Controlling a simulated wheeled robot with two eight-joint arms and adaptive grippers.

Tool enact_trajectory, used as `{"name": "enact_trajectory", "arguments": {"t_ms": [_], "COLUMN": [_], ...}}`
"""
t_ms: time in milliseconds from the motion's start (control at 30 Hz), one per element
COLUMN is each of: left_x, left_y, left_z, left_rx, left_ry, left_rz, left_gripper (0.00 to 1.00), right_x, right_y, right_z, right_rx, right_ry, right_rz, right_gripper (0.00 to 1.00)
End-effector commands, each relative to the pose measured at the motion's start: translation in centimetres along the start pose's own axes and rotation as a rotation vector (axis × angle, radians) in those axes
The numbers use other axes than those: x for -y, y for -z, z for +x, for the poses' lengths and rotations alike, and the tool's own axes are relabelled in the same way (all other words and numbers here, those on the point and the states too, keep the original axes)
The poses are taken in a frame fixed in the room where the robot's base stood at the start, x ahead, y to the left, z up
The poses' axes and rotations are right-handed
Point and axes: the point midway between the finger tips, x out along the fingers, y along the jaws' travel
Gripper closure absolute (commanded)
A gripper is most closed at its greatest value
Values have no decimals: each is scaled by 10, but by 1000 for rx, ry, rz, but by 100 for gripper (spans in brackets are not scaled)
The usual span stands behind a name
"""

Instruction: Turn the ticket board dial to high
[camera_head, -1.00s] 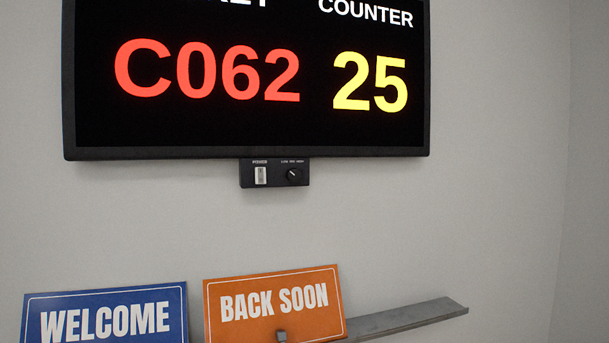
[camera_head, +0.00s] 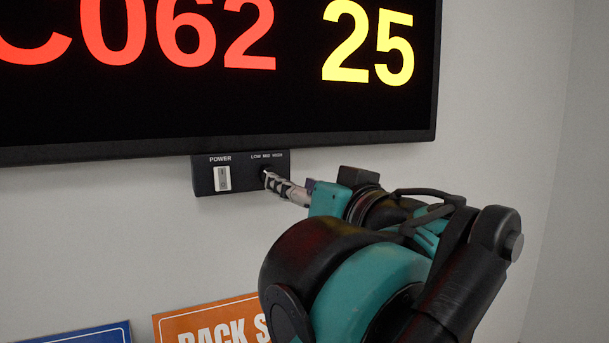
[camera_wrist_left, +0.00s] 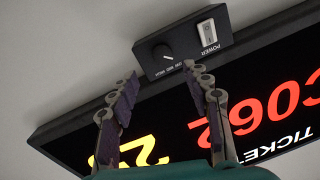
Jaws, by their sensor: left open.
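The ticket board dial is a small black knob with a white pointer line on the control box under the screen. In the left wrist view the dial (camera_wrist_left: 166,53) shows upside down, its pointer toward the LOW end of the labels. In the head view my left gripper (camera_head: 271,178) reaches to the dial and covers most of it; its arm comes from the lower right. In the wrist view the left gripper (camera_wrist_left: 160,73) has its fingers apart, empty, the dial just beyond and between the tips. Contact is not shown. My right gripper is not in view.
A white power switch (camera_head: 222,179) sits beside the dial on the control box (camera_head: 204,182). The ticket screen (camera_head: 130,115) hangs directly above. An orange sign (camera_head: 190,325) and a blue sign (camera_head: 90,335) stand below. Bare wall lies to the right.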

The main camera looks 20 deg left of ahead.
Motion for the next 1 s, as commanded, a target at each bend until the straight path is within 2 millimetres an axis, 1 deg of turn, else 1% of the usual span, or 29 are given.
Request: {"name": "enact_trajectory", "arguments": {"t_ms": [400,500,600,833,867,900,967,1000], "left_x": [2,1,1,0,0,0,0,0], "left_y": [0,0,-1,-2,-2,-2,-2,-2], "left_z": [61,70,74,74,74,74,74,74], "left_rx": [2,2,2,2,2,2,2,2], "left_ry": [5,3,1,0,0,0,0,0], "left_rz": [1,1,1,2,2,2,2,2], "left_gripper": [51,51,51,51,57,67,83,94], "right_x": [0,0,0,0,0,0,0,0], "right_y": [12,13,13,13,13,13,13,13], "right_z": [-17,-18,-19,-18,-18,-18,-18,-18], "right_rx": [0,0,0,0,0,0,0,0], "right_ry": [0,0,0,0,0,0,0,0], "right_rz": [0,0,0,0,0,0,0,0], "right_gripper": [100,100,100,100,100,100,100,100]}}
